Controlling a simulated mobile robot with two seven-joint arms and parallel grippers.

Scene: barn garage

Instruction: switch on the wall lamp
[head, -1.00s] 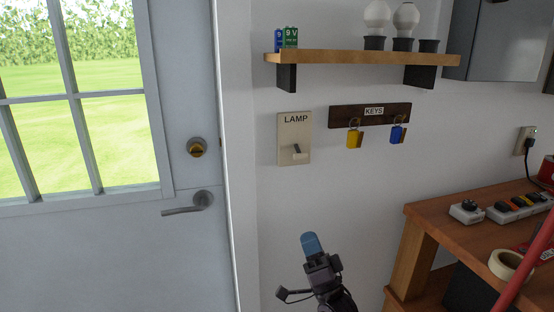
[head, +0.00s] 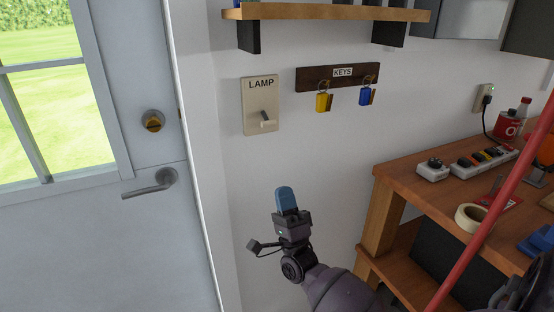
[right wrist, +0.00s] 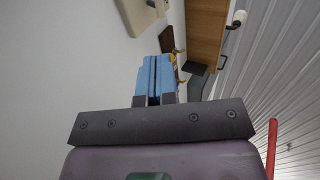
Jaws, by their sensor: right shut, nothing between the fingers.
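The lamp switch plate (head: 255,92), beige and labelled LAMP, is on the white wall beside the door frame. Its pale switch lever (head: 267,122) sticks out from the lower part of the plate. My right gripper (head: 286,200), with blue fingertips, is below the plate and slightly to its right, apart from it. It is shut and empty. In the right wrist view its blue fingers (right wrist: 153,78) are together, and part of the plate (right wrist: 142,14) shows at the top. My left gripper is not in view.
A KEYS rack (head: 310,79) with a yellow key tag (head: 322,103) and a blue key tag (head: 365,97) hangs right of the plate. A wooden shelf (head: 330,13) is above. A workbench (head: 400,178) stands at right. The door handle (head: 152,185) is at left.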

